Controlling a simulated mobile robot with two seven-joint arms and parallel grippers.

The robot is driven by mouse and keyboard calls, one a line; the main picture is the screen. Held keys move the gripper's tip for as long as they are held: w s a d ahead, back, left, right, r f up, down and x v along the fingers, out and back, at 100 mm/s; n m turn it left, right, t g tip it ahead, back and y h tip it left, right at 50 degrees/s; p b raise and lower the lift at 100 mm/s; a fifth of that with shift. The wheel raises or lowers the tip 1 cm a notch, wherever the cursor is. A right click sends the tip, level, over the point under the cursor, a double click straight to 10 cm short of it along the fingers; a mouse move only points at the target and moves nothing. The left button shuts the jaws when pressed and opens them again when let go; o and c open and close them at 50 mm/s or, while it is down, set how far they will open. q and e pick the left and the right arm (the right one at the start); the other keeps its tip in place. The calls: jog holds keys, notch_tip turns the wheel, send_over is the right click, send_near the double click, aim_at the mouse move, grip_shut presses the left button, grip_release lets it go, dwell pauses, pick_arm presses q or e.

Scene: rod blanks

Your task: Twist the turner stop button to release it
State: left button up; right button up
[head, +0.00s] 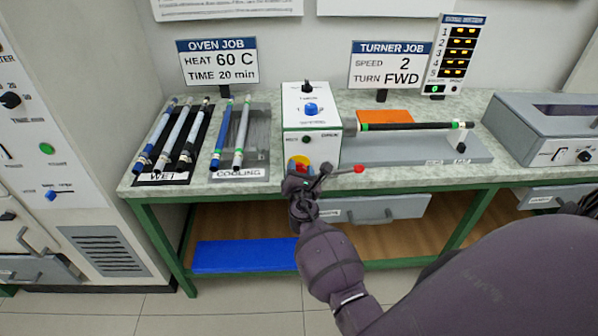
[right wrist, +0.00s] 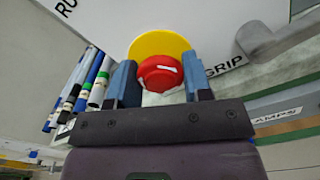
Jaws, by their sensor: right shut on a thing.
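The turner's white box (head: 312,118) stands on the bench, with a blue knob and a black knob on top. Its red stop button sits on a yellow disc low on the front; in the head view the disc (head: 299,161) shows just above my gripper, which hides most of the button. In the right wrist view the red button (right wrist: 160,74) lies between the two fingers, in front of the yellow disc (right wrist: 160,46). My right gripper (head: 300,172) is shut on the button, one finger at each side (right wrist: 160,84). My left gripper is not in view.
A lever with a red tip (head: 359,169) sticks out close to the right of my gripper. A dark rod (head: 410,126) lies across the turner. Several rods lie on the WET rack (head: 160,178) and COOLING rack (head: 262,140) at left. A drawer (head: 385,208) hangs below.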

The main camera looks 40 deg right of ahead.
jog(key=shift+f+m+b, duration=0.1)
jog(key=shift+m+b, duration=0.45)
jog(key=shift+m, duration=0.65)
jog(key=shift+m+b, duration=0.45)
jog(key=shift+m, duration=0.85)
jog(key=shift+d+r, duration=0.1)
jog(key=shift+r, duration=0.2)
jog(key=o, duration=0.9)
jog(key=shift+w+f, duration=0.1)
jog(key=shift+f, duration=0.1)
